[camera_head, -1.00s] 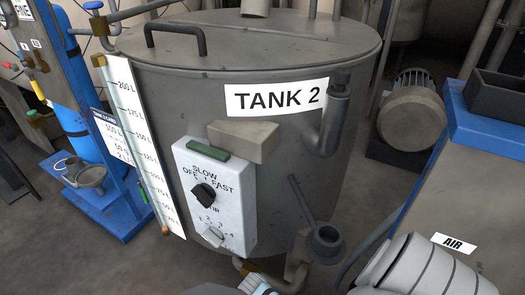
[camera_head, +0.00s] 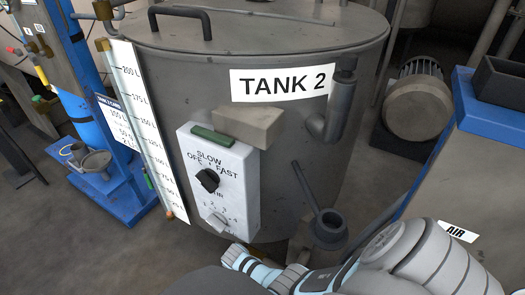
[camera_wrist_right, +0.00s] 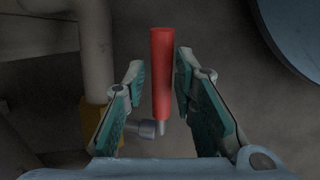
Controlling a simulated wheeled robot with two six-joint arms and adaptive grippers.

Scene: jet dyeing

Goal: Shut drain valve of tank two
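Tank two (camera_head: 350,110) is a large grey metal vessel with a "TANK 2" label (camera_head: 283,84). In the right wrist view, a red valve lever (camera_wrist_right: 161,75) on a grey metal stem (camera_wrist_right: 150,129) lies between the fingers of my right gripper (camera_wrist_right: 159,60). The gripper is open, one finger on each side; the right finger is very close to the lever, and I cannot tell if it touches. In the head view my right arm reaches in from the lower right below the tank's front, and the drain valve is hidden there. My left gripper is in neither view.
A white control box (camera_head: 218,180) with knobs and a level gauge (camera_head: 148,130) sit on the tank front. A pipe (camera_wrist_right: 92,50) and brass fitting (camera_wrist_right: 90,118) are left of the lever.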

